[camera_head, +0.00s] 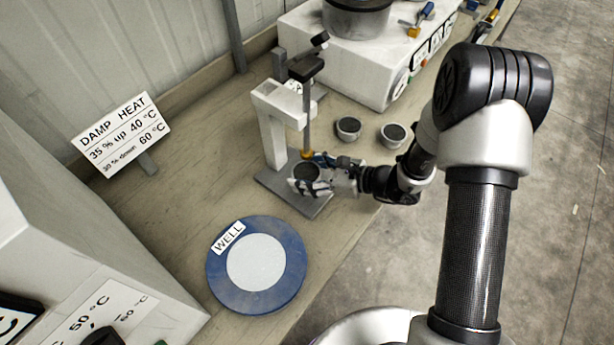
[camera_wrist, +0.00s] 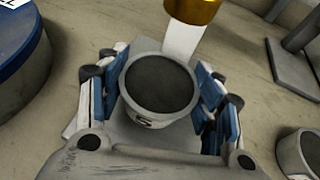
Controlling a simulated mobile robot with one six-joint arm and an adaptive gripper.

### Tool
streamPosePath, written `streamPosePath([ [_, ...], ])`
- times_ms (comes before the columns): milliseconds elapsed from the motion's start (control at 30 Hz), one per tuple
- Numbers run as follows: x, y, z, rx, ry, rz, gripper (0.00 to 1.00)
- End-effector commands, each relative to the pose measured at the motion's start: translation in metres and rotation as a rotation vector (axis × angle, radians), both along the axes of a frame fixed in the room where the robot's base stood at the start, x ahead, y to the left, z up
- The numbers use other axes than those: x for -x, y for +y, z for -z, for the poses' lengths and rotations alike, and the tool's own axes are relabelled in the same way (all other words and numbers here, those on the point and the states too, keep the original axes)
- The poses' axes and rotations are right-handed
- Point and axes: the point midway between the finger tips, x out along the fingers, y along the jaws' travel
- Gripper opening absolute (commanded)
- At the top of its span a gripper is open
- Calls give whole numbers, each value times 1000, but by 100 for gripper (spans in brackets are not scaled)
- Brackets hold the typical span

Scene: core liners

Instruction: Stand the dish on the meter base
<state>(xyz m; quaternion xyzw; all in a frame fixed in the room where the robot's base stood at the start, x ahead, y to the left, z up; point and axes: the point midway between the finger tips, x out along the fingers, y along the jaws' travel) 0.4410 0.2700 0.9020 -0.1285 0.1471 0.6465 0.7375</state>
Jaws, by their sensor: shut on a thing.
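The dish (camera_head: 307,172) is a small white cup with dark grey contents. In the wrist view the dish (camera_wrist: 158,84) sits upright between the blue pads of my gripper (camera_wrist: 160,95), which is shut on it; a dark mark shows on its front wall. The meter base (camera_head: 318,205) is a grey plate carrying a white stand with a vertical rod and a brass-coloured tip. In the head view my gripper (camera_head: 325,180) holds the dish over this plate, below the tip. The brass tip (camera_wrist: 194,8) is just beyond the dish. I cannot tell whether the dish touches the plate.
Two similar dishes (camera_head: 348,129) (camera_head: 393,134) stand behind on the bench. A blue round plate marked WELL (camera_head: 290,286) lies in front. A DAMP HEAT sign (camera_head: 125,133) stands left, a white machine (camera_head: 350,55) at the back. The bench's right edge is close to my arm.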

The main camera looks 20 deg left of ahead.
Motion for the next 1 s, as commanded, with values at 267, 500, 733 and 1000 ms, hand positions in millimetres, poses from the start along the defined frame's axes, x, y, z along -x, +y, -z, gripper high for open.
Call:
streamPosePath([
  [267, -1, 0, 12, -1, -2, 0, 32],
  [500, 0, 0, 16, 0, -1, 1, 63],
  [733, 0, 0, 15, -1, -1, 1, 78],
  [1000, 0, 0, 15, -1, -1, 1, 80],
])
